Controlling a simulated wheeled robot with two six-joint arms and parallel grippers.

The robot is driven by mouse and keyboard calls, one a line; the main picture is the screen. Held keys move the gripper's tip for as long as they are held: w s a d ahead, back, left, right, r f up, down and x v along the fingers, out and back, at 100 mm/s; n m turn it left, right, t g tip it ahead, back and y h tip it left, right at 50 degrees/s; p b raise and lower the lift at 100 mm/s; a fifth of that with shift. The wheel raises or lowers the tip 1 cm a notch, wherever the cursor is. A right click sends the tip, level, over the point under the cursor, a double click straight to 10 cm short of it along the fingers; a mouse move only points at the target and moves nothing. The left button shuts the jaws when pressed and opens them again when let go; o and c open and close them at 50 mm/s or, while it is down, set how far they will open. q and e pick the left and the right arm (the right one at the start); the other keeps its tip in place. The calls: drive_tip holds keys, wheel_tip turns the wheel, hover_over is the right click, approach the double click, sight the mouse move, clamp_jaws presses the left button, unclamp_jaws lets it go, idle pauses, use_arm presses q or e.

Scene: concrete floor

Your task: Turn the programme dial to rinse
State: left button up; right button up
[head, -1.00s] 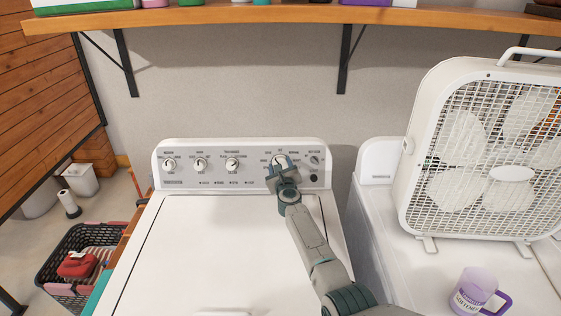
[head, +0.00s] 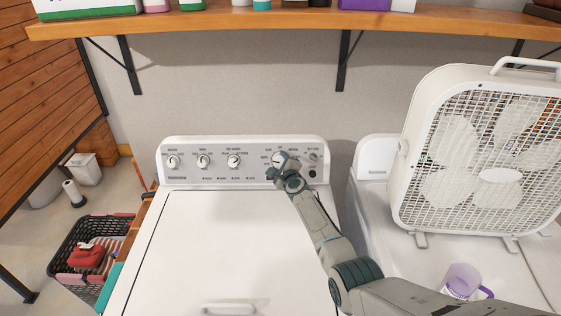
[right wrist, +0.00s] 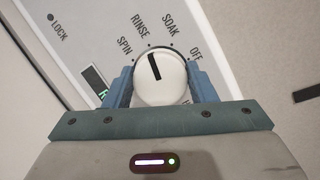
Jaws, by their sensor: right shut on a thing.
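The programme dial (head: 278,157) is the large white knob at the right of the washer's control panel (head: 215,172). In the right wrist view the dial (right wrist: 160,82) has a black pointer line tilted slightly left of straight up, towards the word RINSE. SPIN lies to the left of it, SOAK and OFF to the right. My right gripper (head: 282,168) is at the dial, its blue fingers on either side of it and shut on it. The lower part of the dial is hidden by the gripper. My left gripper is not in view.
Three smaller knobs (head: 203,161) sit on the panel's left. A wooden shelf (head: 240,27) runs above. A basket (head: 75,250) is on the left.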

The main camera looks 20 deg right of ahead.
idle(0.3)
drive_tip(key=o, duration=1)
drive_tip(key=shift+s, duration=0.1)
